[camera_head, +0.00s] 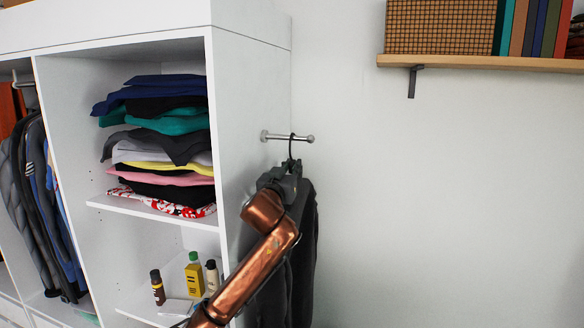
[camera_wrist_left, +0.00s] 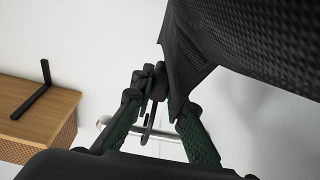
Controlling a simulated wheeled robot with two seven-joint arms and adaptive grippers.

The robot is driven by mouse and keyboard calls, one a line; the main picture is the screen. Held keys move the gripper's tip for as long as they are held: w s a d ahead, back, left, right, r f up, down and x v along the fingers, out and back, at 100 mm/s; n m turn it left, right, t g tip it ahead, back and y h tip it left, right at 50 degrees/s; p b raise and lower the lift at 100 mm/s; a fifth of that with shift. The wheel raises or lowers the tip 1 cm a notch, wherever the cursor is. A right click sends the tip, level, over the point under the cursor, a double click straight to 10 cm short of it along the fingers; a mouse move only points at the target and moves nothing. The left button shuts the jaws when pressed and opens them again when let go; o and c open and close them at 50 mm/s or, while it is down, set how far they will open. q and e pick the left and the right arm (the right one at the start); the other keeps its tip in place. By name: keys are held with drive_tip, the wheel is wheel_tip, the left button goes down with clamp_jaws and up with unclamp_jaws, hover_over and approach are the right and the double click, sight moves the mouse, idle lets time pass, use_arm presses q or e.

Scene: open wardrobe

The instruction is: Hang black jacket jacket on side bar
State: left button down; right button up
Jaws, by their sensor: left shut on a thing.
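The black jacket (camera_head: 304,245) hangs upright on a hanger below the side bar (camera_head: 280,137), beside the wardrobe's outer wall. The dark hanger hook (camera_head: 291,146) overlaps the bar near its knobbed end; I cannot tell whether it rests on it. My left gripper (camera_head: 285,178) is shut on the hanger just under the hook, and my arm hides part of the jacket. In the left wrist view the fingers (camera_wrist_left: 156,110) close around the hanger neck, with the jacket's dark cloth (camera_wrist_left: 250,40) above and the pale bar (camera_wrist_left: 165,136) behind the hook. My right gripper is out of view.
The white wardrobe (camera_head: 250,90) has folded clothes (camera_head: 165,140) on a shelf (camera_head: 150,209) and small bottles (camera_head: 194,275) below. Other jackets (camera_head: 45,200) hang at the left. A wooden wall shelf (camera_head: 480,63) is at the upper right. The wall right of the jacket is clear.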

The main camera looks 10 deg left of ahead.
use_arm(q)
drive_tip(key=shift+f, duration=0.2)
drive_tip(key=c, duration=1.8)
unclamp_jaws()
